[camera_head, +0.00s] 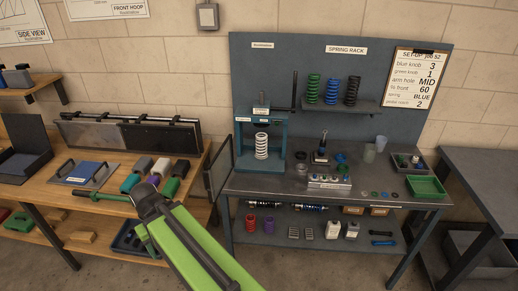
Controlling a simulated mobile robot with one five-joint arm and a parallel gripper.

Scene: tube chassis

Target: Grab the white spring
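The white spring (262,146) stands upright inside a blue press frame (244,150) on the left part of the grey-blue workbench. Its coils show clearly from the front, with a plate of the press above it. My green arm reaches up from the bottom edge, left of this bench. Its dark end, where my gripper (148,204) appears to be, is in front of the wooden bench, well to the left of the spring and apart from it. I cannot make out the fingers.
Green, blue and black springs (332,90) stand on the rack shelf. A dark lever sticks up right of the press. A small dark tool (320,152), a block with knobs (329,182) and a green tray (427,187) occupy the bench. A mesh panel (219,171) stands at its left edge.

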